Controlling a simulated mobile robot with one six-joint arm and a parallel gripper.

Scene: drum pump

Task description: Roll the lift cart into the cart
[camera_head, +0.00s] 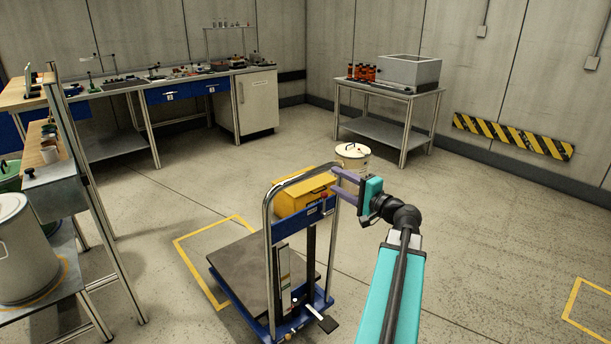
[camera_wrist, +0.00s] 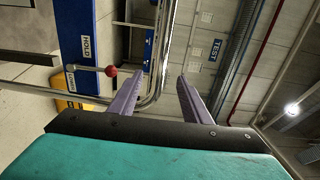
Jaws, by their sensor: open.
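The lift cart (camera_head: 242,268) stands on the floor at the bottom centre of the head view. It has a dark flat platform, a blue base and mast, and a chrome push handle (camera_head: 268,235). My gripper (camera_head: 335,180) is open at the upper right of the handle. In the wrist view the chrome handle tube (camera_wrist: 157,80) passes between my spread purple fingers, which do not appear closed on it. A red-knobbed lever (camera_wrist: 111,71) is beside the left finger. I see no separate second cart.
A yellow floor outline (camera_head: 186,262) lies partly under the platform; another (camera_head: 568,310) is at far right. A yellow box (camera_head: 305,190) and a lidded pale drum (camera_head: 352,157) stand behind the cart. A shelf rack (camera_head: 88,180) is left. Floor right is clear.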

